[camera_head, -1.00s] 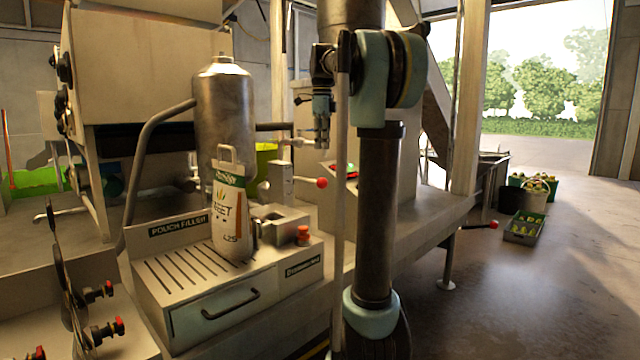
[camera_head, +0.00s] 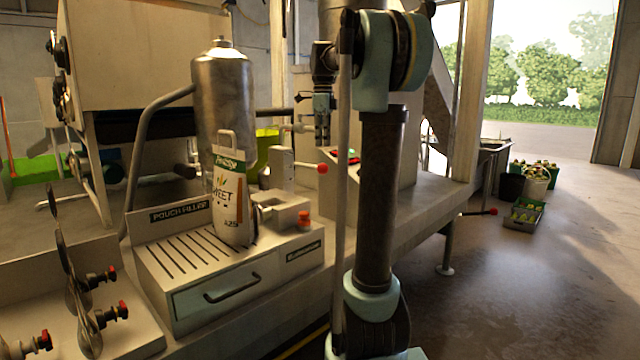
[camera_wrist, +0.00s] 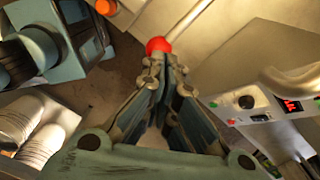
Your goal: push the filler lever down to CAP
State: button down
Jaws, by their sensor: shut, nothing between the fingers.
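The filler lever is a thin rod with a red ball knob (camera_head: 322,168). It sticks out to the right of the filler's pale upright block (camera_head: 282,167), roughly level. My gripper (camera_head: 323,141) is shut and empty, pointing down just above the knob in the head view, with a small gap. In the wrist view the red knob (camera_wrist: 158,46) shows just beyond my closed fingertips (camera_wrist: 166,68). I cannot tell whether they touch. No CAP mark is readable.
A printed pouch (camera_head: 229,200) stands on the slotted pouch filler box (camera_head: 215,270). A steel cylinder (camera_head: 222,100) rises behind it. A small orange-red cap (camera_head: 304,218) sits at the box's right. A control panel with a red display (camera_wrist: 291,105) is nearby. Crates (camera_head: 523,216) stand on the floor.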

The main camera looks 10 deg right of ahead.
aim_at(320, 173)
jog(key=shift+f, duration=4.05)
jog(key=shift+w+a+f, duration=0.1)
jog(key=shift+w+f, duration=0.05)
jog(key=shift+f, duration=0.55)
jog(key=shift+w+a+f, duration=0.15)
jog(key=shift+f, duration=0.6)
jog(key=shift+w+a+f, duration=0.1)
jog(key=shift+w+f, duration=0.05)
jog(key=shift+f, duration=0.55)
jog(key=shift+r, duration=5.05)
